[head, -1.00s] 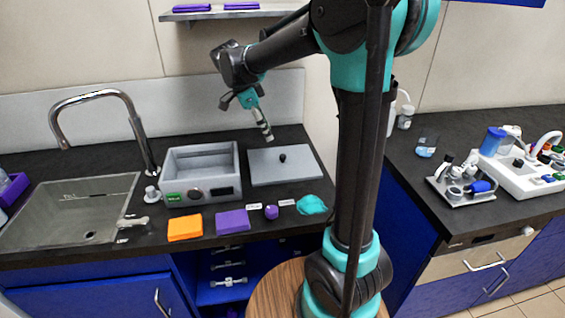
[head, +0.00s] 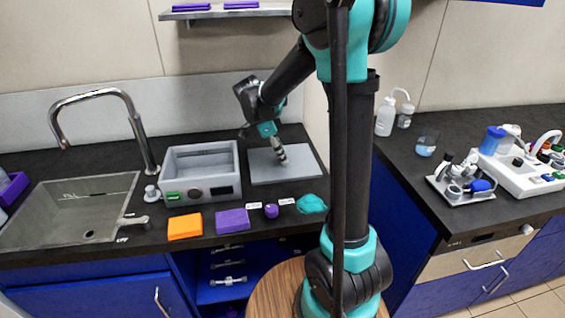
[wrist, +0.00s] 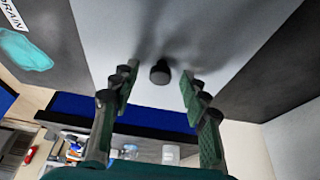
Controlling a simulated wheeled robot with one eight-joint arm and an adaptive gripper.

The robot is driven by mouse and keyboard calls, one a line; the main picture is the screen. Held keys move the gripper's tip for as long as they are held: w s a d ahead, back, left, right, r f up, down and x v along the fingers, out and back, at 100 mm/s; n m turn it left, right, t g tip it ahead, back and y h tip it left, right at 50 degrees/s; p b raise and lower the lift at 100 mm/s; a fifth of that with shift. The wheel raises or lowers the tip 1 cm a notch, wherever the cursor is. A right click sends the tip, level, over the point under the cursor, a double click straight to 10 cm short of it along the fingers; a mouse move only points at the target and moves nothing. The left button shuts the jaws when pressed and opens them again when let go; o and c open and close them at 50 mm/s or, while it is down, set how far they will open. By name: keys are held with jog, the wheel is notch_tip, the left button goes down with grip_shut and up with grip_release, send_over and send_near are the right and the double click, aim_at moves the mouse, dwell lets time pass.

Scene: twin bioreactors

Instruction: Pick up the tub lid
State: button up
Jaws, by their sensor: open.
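The tub lid (head: 304,168) is a flat grey plate lying on the dark counter, right of the open grey tub (head: 201,174). In the wrist view the lid (wrist: 205,30) fills the upper middle, and its round dark knob (wrist: 160,72) stands between my two fingers. My gripper (head: 283,160) points down over the lid and is open. In the wrist view my gripper (wrist: 158,84) has one finger on each side of the knob, with a gap on both sides. In the head view the knob is hidden behind my fingers.
The sink (head: 75,212) and its faucet (head: 100,95) are at the left. An orange block (head: 185,226), a purple block (head: 232,220), a small purple item (head: 271,211) and a teal cloth (head: 311,204) lie along the front edge. Glassware and instruments stand on the right counter.

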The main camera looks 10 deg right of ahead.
grip_shut()
dwell(0.5)
